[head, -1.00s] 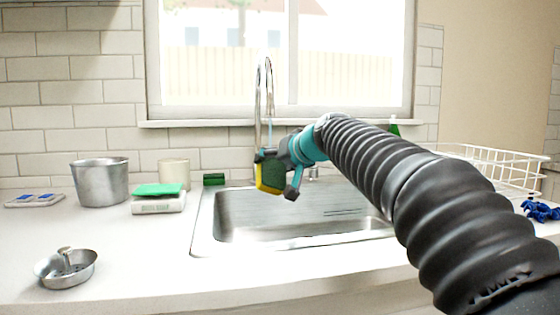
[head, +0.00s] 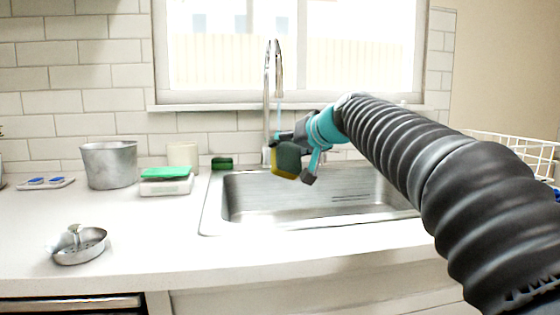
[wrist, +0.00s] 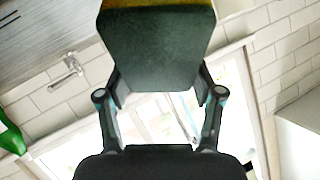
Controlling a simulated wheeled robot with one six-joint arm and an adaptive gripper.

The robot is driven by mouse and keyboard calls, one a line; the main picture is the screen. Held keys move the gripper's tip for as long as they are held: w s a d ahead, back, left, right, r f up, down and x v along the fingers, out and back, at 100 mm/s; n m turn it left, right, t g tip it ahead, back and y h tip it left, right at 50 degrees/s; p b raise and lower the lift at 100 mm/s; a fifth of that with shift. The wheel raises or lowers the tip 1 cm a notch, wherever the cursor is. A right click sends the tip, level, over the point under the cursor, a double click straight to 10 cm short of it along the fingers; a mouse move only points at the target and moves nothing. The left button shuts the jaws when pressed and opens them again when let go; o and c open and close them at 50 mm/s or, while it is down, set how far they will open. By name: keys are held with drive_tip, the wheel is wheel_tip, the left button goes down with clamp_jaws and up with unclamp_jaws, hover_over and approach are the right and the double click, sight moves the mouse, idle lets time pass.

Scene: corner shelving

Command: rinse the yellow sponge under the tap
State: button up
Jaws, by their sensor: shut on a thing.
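The yellow sponge (head: 287,160) has a dark green scouring side. My gripper (head: 297,158) is shut on it and holds it upright above the sink (head: 245,212), near its back edge. In the wrist view, the two fingers of my gripper (wrist: 160,92) press the sponge's sides, and its dark green face (wrist: 150,50) fills the middle with a yellow edge at the top. The tall chrome tap (head: 267,85) arches above the sponge. A thin pale blue streak, apparently water, runs from its spout down behind or onto the sponge; exact contact is unclear.
A dark green block (head: 222,164) lies by the sink's back left corner. A metal pot (head: 109,165), a cream cup (head: 183,154), a white box with a green cloth (head: 166,181) and a metal strainer (head: 80,246) stand left. A white rack (head: 515,145) is right. The front left counter is mostly clear.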

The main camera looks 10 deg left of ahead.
sight(296, 153)
drive_tip(key=shift+s+d+b, duration=1.45)
drive_tip(key=shift+s+d, duration=0.4)
drive_tip(key=shift+d, duration=0.25)
drive_tip(key=s+d+r+p, duration=0.1)
drive_tip(key=s+d+r, duration=0.2)
drive_tip(key=r, duration=0.1)
drive_tip(key=shift+s+d, duration=0.2)
drive_tip(key=shift+d, duration=0.2)
idle(1.0)
